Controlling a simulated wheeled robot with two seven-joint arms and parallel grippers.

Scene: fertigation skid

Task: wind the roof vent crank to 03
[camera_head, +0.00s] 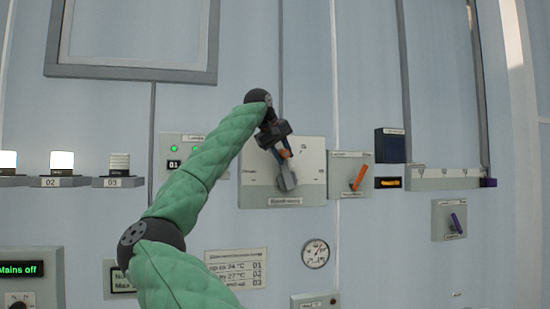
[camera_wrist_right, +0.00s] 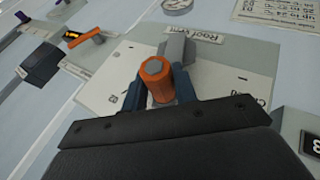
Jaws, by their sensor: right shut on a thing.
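The roof vent crank sits on a pale panel (camera_head: 308,190) on the wall. Its grey crank arm (camera_head: 287,180) points up from its hub toward my gripper. In the right wrist view the crank arm (camera_wrist_right: 178,48) ends in an orange knob (camera_wrist_right: 155,72). My right gripper (camera_head: 284,150) is shut on this knob; in the right wrist view its blue fingers (camera_wrist_right: 158,92) stand on both sides of it. The panel's label (camera_wrist_right: 208,38) reads roof vent. Part of the panel's scale is hidden behind the gripper. My left gripper is not in view.
A box with two green lights and a small display (camera_head: 174,164) reading 01 is left of the panel. An orange lever (camera_head: 358,178) is close on the right. A gauge (camera_head: 315,253) and a printed notice (camera_head: 236,268) are below. Lamps line the left wall.

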